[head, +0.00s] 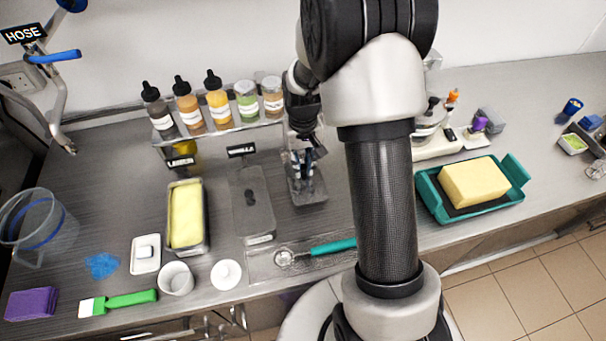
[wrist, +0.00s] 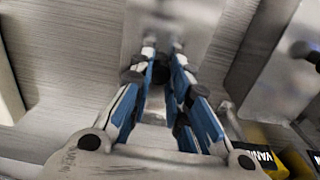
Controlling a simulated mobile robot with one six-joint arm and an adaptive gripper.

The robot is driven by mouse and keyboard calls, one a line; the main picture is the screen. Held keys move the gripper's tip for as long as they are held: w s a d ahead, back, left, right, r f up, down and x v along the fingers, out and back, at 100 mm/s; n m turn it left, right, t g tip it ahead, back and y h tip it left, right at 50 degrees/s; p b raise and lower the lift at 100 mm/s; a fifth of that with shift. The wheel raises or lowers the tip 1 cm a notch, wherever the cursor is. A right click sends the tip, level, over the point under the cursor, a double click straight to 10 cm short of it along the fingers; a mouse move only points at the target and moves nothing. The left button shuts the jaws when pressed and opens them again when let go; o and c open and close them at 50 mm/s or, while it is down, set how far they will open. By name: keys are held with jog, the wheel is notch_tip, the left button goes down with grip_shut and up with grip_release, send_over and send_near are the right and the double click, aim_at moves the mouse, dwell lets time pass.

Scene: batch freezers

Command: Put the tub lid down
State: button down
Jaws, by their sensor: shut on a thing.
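My gripper (head: 303,170) is shut on the dark knob (wrist: 161,72) of a steel tub lid (head: 312,190). In the wrist view the blue-padded fingers (wrist: 162,65) stand on both sides of the knob, and lid metal (wrist: 150,20) shows beyond them. The lid is at the counter to the right of the vanilla tub; I cannot tell whether it touches the surface. My wrist and fingers hide part of it. An open steel tub (head: 205,240) full of yellow ice cream (head: 186,215) stands farther left, by the lemon sign (head: 181,162).
The lidded vanilla tub (head: 252,205) stands close left of the held lid. A scoop with a teal handle (head: 333,247) lies in front. Several bottles and jars stand on a rack (head: 225,131) behind. A teal tray (head: 432,195) with a yellow block is at the right.

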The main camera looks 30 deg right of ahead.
aim_at(303, 167)
jog(key=shift+f+b, duration=0.5)
jog(key=shift+f, duration=1.6)
jog(key=shift+f, duration=0.15)
jog(key=c, duration=1.5)
grip_release()
